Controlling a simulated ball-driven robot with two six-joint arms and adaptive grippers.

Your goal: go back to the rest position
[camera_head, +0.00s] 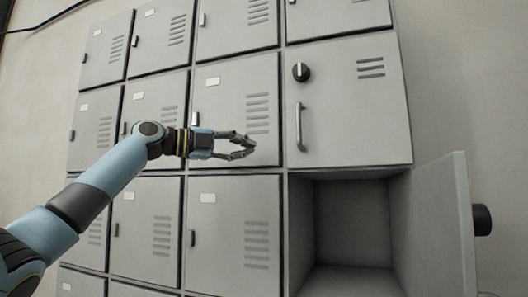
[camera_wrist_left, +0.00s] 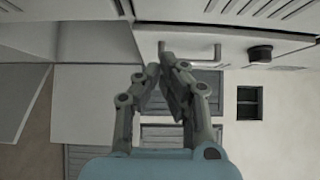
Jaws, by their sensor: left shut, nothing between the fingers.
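My left gripper (camera_head: 248,147) is in front of the grey lockers, left of the door with the handle. Its fingers are shut with nothing between them. In the left wrist view the gripper (camera_wrist_left: 166,62) shows with its fingertips together, below the handle (camera_wrist_left: 190,52) in the picture. My right gripper is in neither view.
A closed locker door (camera_head: 350,110) has a bar handle (camera_head: 300,127) and a black knob (camera_head: 301,72). Below it an empty compartment (camera_head: 352,222) stands open. Its door (camera_head: 437,230) is swung out to the right, with a dark knob (camera_head: 482,220). Other lockers are closed.

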